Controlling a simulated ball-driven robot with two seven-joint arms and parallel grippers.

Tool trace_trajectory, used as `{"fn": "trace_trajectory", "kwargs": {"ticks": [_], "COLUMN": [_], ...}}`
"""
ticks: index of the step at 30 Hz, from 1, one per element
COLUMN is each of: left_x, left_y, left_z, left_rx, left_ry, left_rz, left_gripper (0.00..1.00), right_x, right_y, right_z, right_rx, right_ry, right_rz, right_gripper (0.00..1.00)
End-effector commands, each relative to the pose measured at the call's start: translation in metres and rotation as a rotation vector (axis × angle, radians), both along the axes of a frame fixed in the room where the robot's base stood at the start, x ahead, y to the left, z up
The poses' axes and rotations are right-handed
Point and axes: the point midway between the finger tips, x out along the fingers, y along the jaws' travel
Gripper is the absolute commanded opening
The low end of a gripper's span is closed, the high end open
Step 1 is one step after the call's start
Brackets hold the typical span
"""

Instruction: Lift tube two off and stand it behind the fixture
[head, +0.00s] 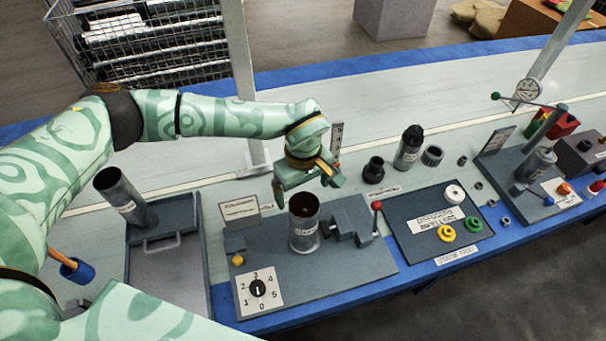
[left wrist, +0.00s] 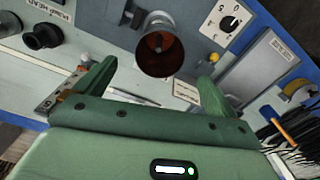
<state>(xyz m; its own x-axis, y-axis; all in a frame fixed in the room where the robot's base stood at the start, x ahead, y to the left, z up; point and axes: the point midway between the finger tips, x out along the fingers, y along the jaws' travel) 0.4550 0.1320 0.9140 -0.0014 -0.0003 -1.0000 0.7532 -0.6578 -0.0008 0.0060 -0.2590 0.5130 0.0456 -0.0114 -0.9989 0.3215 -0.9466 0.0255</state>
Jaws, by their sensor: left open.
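A grey open-topped tube (head: 304,232) with a pale label stands upright on the fixture (head: 345,268), beside a clamp block (head: 350,218) with a red-knobbed lever. In the left wrist view the tube's open mouth (left wrist: 160,52) shows a brown inside. My left gripper (head: 306,190) is open and empty, just above and behind the tube, apart from it. In the left wrist view the tube lies beyond the fingertips (left wrist: 157,75), roughly between them. I cannot read a number on the tube. My right gripper is out of view.
A second grey tube (head: 124,197) leans at the tray (head: 165,280) on the left. A dark-capped tube (head: 408,150), black rings and a dark mat (head: 400,215) with coloured rings are to the right. A post (head: 243,80) rises behind the fixture. Bench behind the fixture is partly clear.

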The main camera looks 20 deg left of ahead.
Motion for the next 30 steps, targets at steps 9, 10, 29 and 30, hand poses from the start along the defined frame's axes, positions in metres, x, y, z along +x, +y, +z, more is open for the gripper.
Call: {"fn": "trace_trajectory", "kwargs": {"ticks": [9,10,29,30], "left_x": [-0.001,-0.001,0.000,0.000], "left_y": [-0.001,-0.001,-0.001,-0.001], "left_z": [-0.075,-0.081,-0.105,-0.105], "left_rx": [-0.001,-0.001,-0.001,-0.001], "left_ry": [0.005,0.005,0.000,0.000], "left_rz": [0.003,0.003,0.002,0.002], "left_gripper": [0.95,0.95,0.75,0.64], "right_x": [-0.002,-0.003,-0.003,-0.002], "right_y": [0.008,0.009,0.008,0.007], "right_z": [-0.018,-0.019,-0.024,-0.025], "right_rx": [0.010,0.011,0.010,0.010], "right_ry": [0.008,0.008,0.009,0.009], "right_rz": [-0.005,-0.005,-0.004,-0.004], "right_gripper": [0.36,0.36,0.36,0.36]}}
